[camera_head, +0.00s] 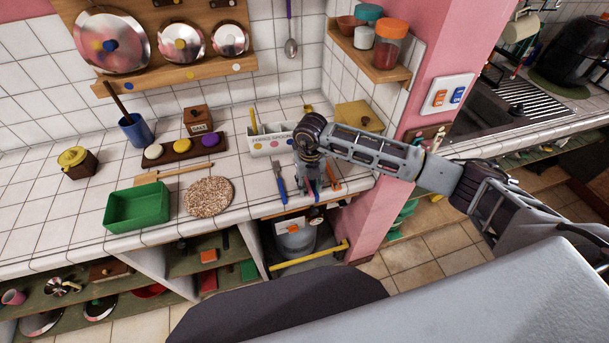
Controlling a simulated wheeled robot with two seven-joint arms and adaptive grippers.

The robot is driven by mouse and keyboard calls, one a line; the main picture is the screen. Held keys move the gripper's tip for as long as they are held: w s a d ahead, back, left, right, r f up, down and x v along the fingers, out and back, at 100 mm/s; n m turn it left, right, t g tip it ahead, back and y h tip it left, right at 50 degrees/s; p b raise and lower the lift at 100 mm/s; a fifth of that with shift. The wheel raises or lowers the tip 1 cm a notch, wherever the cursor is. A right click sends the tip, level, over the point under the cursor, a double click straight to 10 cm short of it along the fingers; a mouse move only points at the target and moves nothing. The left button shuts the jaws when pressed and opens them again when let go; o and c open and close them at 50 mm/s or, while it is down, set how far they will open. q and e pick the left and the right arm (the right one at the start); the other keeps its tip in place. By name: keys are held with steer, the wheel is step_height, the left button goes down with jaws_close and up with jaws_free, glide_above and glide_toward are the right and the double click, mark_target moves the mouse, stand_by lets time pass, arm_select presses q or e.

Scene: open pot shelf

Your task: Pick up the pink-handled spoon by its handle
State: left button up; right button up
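My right gripper (310,190) points down over the front edge of the tiled counter, between a blue-handled utensil (282,188) and an orange-handled utensil (333,178). A small pinkish end (314,213) shows just below its fingers at the counter edge and may be the handle of the pink-handled spoon. The rest of that piece is hidden by the gripper. The fingers are too small and dark to tell whether they are open or shut, or touching the handle. My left gripper is not in view.
A white utensil holder (268,140) stands behind the gripper, and a yellowish box (359,116) is at the back right. A green bin (137,207) and a round cork mat (208,196) lie to the left. A pink pillar (376,215) bounds the counter on the right.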

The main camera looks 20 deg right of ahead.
steer(key=shift+c, duration=0.4)
jaws_close()
steer(key=shift+r, duration=0.1)
step_height(320, 180, up, 10)
steer(key=b, duration=0.1)
steer(key=shift+b, duration=0.4)
